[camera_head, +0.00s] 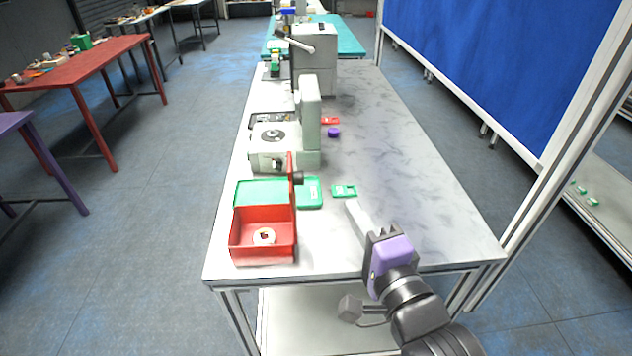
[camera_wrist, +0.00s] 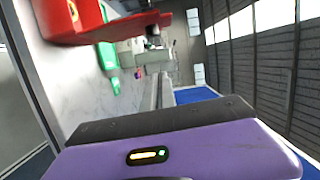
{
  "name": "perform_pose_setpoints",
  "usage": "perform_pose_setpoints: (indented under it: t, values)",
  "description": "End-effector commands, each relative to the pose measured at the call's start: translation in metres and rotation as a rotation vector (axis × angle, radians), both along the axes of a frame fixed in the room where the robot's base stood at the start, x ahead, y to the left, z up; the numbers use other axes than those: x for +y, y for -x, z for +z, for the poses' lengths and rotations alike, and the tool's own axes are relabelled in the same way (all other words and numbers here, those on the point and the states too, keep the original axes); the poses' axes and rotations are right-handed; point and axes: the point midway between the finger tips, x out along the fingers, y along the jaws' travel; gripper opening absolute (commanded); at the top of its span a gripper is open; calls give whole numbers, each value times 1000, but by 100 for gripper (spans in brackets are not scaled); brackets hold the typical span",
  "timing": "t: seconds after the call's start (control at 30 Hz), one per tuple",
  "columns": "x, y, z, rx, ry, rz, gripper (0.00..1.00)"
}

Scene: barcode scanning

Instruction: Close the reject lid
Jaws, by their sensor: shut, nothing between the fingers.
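The red reject box (camera_head: 262,252) stands at the near left of the bench in the head view. Its near compartment is open and holds a round pale item (camera_head: 264,236). A narrow red lid (camera_head: 291,170) with a dark knob (camera_head: 297,178) stands upright at the box's right side. My gripper (camera_head: 351,205) is right of the box, apart from it, with its pale fingers shut and empty. In the wrist view the fingers (camera_wrist: 157,85) point away and the red box (camera_wrist: 85,20) shows at upper left.
A green case (camera_head: 310,192) and a small green item (camera_head: 344,191) lie beyond the box. A pale machine (camera_head: 285,145) stands behind them, with a purple piece (camera_head: 333,132) and a red piece (camera_head: 331,121) beside it. The bench (camera_head: 420,205) is clear on the right.

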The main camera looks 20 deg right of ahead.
Motion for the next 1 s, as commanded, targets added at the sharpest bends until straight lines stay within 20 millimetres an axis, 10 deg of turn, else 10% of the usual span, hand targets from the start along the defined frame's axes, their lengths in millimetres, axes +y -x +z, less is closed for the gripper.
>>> perform_pose_setpoints:
  t: [0.47, 1.0]
  values:
    - [-5, -91, 3, -1, 1, 1, 0]
    - [32, -98, -2, -1, 3, 0, 0]
